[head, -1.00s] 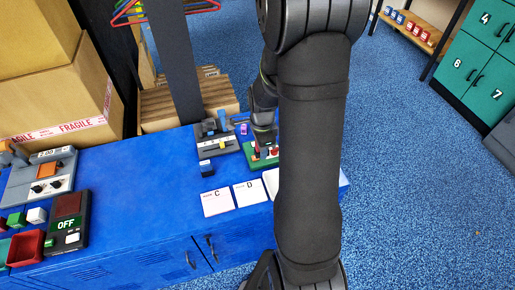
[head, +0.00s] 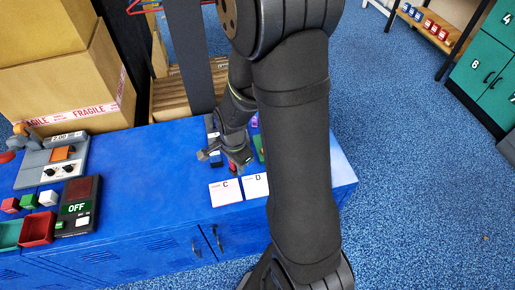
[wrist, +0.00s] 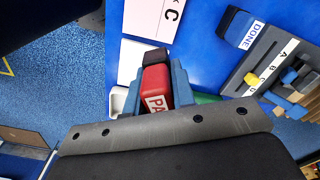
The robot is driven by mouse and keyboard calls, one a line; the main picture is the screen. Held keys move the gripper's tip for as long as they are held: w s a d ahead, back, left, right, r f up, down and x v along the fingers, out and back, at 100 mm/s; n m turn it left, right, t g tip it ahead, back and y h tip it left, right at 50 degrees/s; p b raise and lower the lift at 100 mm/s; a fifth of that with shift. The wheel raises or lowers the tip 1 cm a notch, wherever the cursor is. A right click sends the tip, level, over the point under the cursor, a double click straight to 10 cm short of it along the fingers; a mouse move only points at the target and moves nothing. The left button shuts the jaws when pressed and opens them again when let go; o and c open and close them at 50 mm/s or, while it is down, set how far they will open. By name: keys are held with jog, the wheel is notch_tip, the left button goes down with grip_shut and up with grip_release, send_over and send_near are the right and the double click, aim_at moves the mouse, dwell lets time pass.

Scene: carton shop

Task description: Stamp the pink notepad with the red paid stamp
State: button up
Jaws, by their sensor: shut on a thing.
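My gripper (head: 235,166) is shut on the red stamp (wrist: 157,88), whose side label reads "PA" before it is cut off by a finger. The stamp's dark end points away from the gripper, towards the cards. In the head view the gripper is just behind card C (head: 225,193). Card C also shows in the wrist view (wrist: 152,17), beyond the stamp's dark end. Card D (head: 256,186) lies right of card C. Both cards look whitish with small pinkish-red print; I cannot tell a clearly pink notepad. No stamp mark is visible on them.
A blue "DONE" stamp (wrist: 239,28) and a grey lettered panel (wrist: 261,65) stand close to the gripper. A grey device (head: 52,162), an "OFF" box (head: 80,204) and coloured bins are at left. The blue cabinet top (head: 150,170) between is clear.

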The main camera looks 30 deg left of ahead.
aim_at(226, 196)
jog(key=shift+s+a+f+n, duration=0.15)
jog(key=shift+s+f+n, duration=0.35)
jog(key=shift+s+f, duration=0.6)
jog(key=shift+s+a+f+n, duration=0.2)
jog(key=shift+s+f+n, duration=0.3)
jog(key=shift+s+f, duration=0.6)
jog(key=shift+s+a+f+n, duration=0.15)
jog(key=shift+s+f+n, duration=0.35)
jog(key=shift+s+f, duration=0.55)
jog(key=shift+w+f, duration=0.2)
jog(key=shift+f, duration=0.6)
notch_tip(226, 196, up, 7)
dwell(0.5)
jog(key=shift+w, duration=0.1)
